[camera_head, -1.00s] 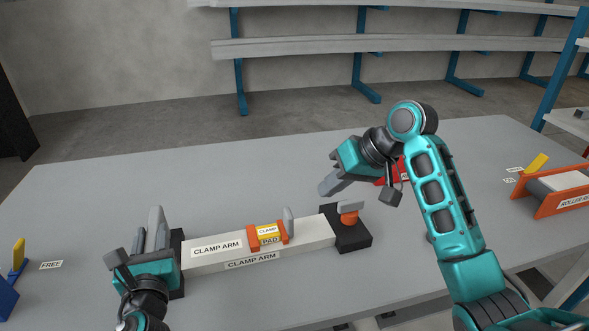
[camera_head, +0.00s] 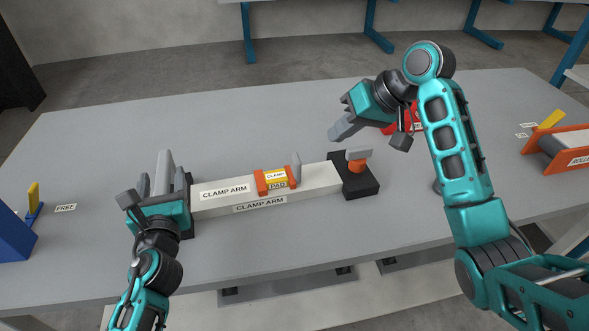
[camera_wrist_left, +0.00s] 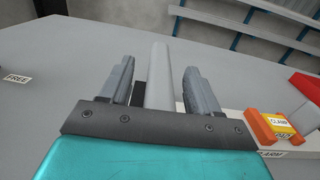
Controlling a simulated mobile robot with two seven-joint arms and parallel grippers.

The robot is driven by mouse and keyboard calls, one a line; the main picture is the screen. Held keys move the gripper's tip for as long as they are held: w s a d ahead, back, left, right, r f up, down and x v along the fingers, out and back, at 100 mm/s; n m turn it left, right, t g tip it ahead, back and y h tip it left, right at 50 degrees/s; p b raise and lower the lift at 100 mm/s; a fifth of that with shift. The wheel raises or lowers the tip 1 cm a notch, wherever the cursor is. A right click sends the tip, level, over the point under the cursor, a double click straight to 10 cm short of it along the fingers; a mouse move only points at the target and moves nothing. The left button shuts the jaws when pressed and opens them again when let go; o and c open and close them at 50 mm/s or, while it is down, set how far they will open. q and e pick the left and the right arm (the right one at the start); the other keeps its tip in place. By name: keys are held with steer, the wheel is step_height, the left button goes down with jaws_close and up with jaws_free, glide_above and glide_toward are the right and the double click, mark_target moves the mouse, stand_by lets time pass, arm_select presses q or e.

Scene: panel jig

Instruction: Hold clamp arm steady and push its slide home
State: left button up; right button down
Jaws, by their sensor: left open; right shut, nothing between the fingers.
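The white clamp arm (camera_head: 318,178) lies across the table. An orange slide with a yellow clamp pad label (camera_head: 275,179) sits on it right of its middle, with a grey upright tab (camera_head: 296,167) at its right side. A black end block (camera_head: 361,190) with an orange and grey catch (camera_head: 357,159) stands at the arm's right end. My left gripper (camera_head: 163,184) is open at the left end, its fingers either side of a grey upright post (camera_wrist_left: 159,78), apart from it. My right gripper (camera_head: 340,132) is shut and empty, above and behind the right end.
A blue block with a yellow part (camera_head: 34,196) and a FREE label (camera_head: 65,208) are at the left. A red object (camera_head: 398,122) lies behind my right arm. An orange roller stand (camera_head: 555,148) is at the right.

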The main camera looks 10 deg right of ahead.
arm_select(q)
steer(key=shift+f, duration=0.25)
steer(key=s, duration=0.7)
steer(key=shift+s+d+r, duration=0.25)
steer(key=shift+s, duration=0.1)
